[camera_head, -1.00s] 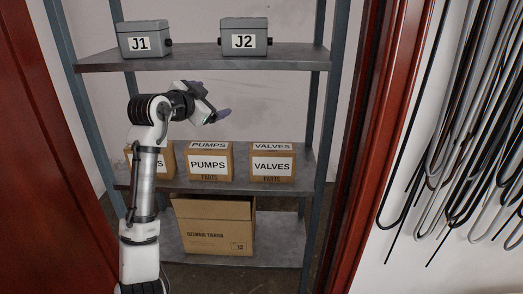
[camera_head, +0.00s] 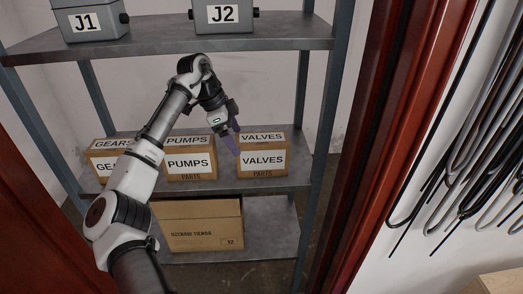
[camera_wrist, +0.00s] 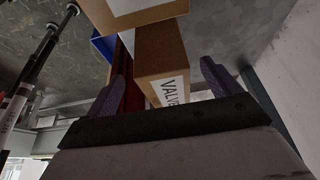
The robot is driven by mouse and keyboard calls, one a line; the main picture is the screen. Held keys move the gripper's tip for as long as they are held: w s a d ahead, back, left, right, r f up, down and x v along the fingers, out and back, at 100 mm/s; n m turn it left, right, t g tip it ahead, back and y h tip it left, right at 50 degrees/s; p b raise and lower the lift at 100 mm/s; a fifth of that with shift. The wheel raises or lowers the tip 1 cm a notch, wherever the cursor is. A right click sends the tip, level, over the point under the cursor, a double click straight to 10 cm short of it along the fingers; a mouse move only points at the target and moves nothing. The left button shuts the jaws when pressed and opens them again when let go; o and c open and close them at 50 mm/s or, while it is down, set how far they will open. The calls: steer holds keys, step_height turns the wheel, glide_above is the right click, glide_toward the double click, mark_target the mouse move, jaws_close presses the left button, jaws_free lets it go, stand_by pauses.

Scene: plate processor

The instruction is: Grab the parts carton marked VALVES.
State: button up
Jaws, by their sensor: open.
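The VALVES carton (camera_head: 263,171) is a brown box with white labels on its front and top. It stands at the right end of the row on the middle shelf. My gripper (camera_head: 236,140) is open and empty, just in front of the carton's left side in the head view. In the wrist view, the carton (camera_wrist: 161,52) with part of its VALVES label shows between the two spread fingers (camera_wrist: 165,60). I cannot tell whether a finger touches it.
The PUMPS carton (camera_head: 190,174) stands left of VALVES with a small gap, and the GEARS carton (camera_head: 103,170) is partly behind my arm. A larger box (camera_head: 203,240) sits on the shelf below. Grey boxes J1 (camera_head: 92,20) and J2 (camera_head: 222,18) stand above. Red door framing (camera_head: 372,150) borders the right.

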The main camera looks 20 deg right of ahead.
mark_target(258, 138)
steer(key=d, duration=0.2)
steer(key=s+d+p, duration=0.1)
steer(key=d, duration=0.2)
steer(key=shift+s, duration=0.15)
steer(key=p+x, duration=0.1)
steer(key=x, duration=0.3)
steer(key=shift+s+d+f+p, duration=0.1)
steer(key=shift+d+p, duration=0.3)
steer(key=shift+d, duration=0.05)
steer(key=shift+d+f, duration=0.1)
steer(key=shift+f, duration=0.35)
steer(key=shift+f, duration=0.2)
steer(key=c, duration=1.3)
steer(key=shift+c, duration=1.1)
steer(key=shift+r, duration=0.3)
